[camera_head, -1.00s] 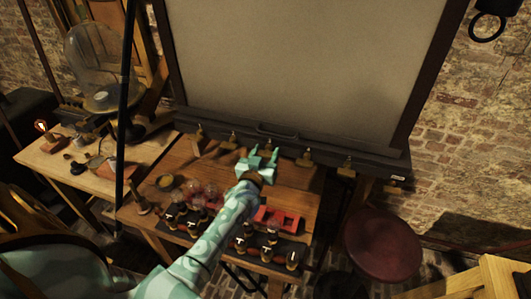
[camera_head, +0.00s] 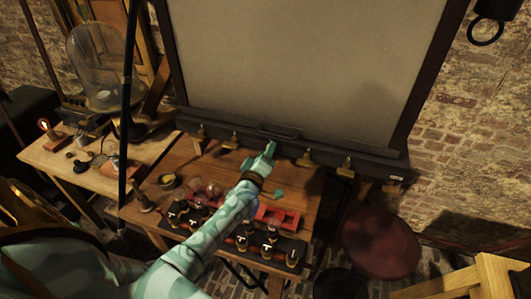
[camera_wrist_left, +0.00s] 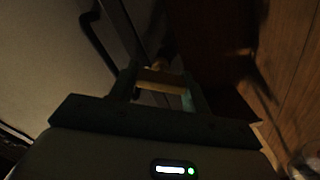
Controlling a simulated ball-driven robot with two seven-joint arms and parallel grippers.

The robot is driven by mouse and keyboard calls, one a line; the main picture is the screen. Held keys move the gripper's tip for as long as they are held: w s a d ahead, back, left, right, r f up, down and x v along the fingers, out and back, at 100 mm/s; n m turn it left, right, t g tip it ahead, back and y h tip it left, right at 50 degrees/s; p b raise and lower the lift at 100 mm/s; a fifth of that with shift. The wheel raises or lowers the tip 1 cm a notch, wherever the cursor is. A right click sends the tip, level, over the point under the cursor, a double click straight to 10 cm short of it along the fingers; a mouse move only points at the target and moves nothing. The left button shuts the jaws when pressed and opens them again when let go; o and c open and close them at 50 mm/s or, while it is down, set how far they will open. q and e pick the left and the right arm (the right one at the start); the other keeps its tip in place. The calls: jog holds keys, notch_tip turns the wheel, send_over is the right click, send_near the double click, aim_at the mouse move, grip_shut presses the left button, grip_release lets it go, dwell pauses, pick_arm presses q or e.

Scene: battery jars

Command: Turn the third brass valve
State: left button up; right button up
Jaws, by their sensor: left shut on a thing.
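Several brass valves sit in a row along the dark rail under the large board. From the left, the first valve (camera_head: 199,131), second valve (camera_head: 232,142), fourth valve (camera_head: 305,158) and fifth valve (camera_head: 346,168) show in the head view. My left gripper (camera_head: 268,151) is at the third place and hides that valve there. In the left wrist view, the gripper's two fingers (camera_wrist_left: 160,90) stand on either side of the third valve's brass handle (camera_wrist_left: 162,77), shut on it. The right gripper is in neither view.
A wooden table (camera_head: 185,157) below the rail holds red trays (camera_head: 278,215), glass jars and dark blocks with brass terminals (camera_head: 268,240). A side table (camera_head: 50,160) with a glass dome (camera_head: 95,65) stands left. A round red stool (camera_head: 382,243) stands right.

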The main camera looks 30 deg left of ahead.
pick_arm(q)
jog(key=n, duration=0.6)
jog(key=shift+f+n, duration=0.15)
jog(key=shift+n, duration=0.15)
jog(key=shift+c, duration=0.2)
dwell(0.3)
jog(key=o, duration=1)
jog(key=shift+s, duration=0.15)
jog(key=v, duration=1.6)
jog(key=shift+s+a, duration=0.1)
